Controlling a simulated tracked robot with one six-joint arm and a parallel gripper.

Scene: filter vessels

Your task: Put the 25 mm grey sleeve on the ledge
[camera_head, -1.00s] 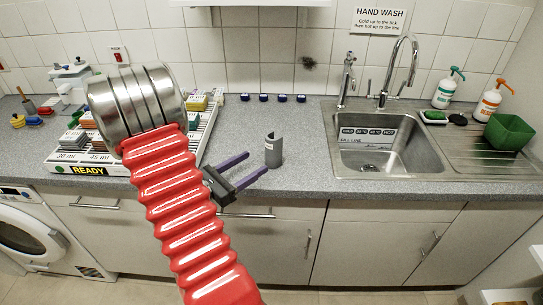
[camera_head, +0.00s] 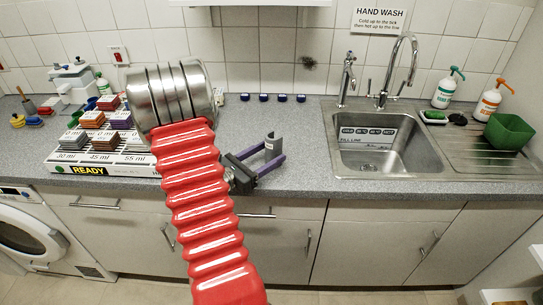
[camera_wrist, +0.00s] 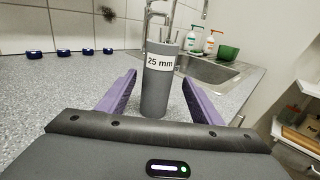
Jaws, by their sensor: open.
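The grey sleeve (camera_wrist: 156,92) stands upright on the worktop, and its white label reads 25 mm in the wrist view. It also shows in the head view (camera_head: 271,144), partly behind a finger. My gripper (camera_wrist: 156,92) is open, with one purple finger on each side of the sleeve and gaps visible on both sides. In the head view my gripper (camera_head: 266,159) reaches the sleeve from the left, low over the worktop. I cannot make out for sure which surface is the ledge.
The sink (camera_head: 376,152) lies to the right of the sleeve, with a tall tap (camera_head: 404,65) behind it. Several small blue-topped items (camera_head: 264,97) line the back wall. A tray marked READY (camera_head: 120,165) with coloured blocks stands left, partly hidden by my arm.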

